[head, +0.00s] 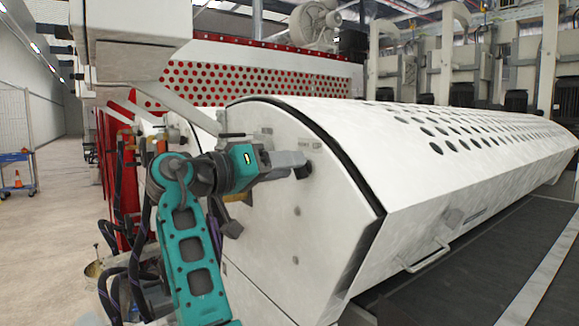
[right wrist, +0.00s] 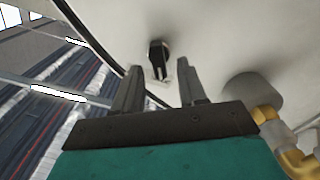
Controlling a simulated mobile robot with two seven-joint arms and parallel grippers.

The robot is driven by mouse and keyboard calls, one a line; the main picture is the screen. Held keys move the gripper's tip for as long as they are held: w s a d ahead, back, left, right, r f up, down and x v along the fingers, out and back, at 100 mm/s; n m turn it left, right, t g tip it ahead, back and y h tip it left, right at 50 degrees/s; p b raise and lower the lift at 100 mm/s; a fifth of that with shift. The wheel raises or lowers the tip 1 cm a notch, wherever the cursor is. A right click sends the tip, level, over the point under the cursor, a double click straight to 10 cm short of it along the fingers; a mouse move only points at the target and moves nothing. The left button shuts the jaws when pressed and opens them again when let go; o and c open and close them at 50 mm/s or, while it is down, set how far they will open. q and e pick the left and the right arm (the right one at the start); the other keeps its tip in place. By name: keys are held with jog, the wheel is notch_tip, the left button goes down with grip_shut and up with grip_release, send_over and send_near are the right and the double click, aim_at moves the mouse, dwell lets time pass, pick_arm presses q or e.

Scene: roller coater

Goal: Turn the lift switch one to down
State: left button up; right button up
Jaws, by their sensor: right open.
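A small black switch knob (right wrist: 158,58) sits on the white side panel of the roller coater in the right wrist view. I take it to be the lift switch one. My right gripper (right wrist: 156,82) is open, with one finger on each side of the view and the knob showing between and just beyond the fingertips. I cannot tell whether the fingers touch it. In the head view my right gripper (head: 304,169) is close against the white end panel (head: 330,235), and it hides the knob there. My left gripper is not in view.
The white perforated hood (head: 430,125) runs right from the panel, with a handle (head: 427,257) low on its front. A dark conveyor bed (head: 480,270) lies in front. A grey round boss (right wrist: 252,92) with yellow fittings is right of my gripper. Open floor (head: 45,240) lies left.

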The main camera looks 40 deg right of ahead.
jog(key=w+a+b, duration=0.1)
jog(key=a, duration=1)
jog(key=shift+a, duration=0.25)
jog(key=shift+w, duration=0.15)
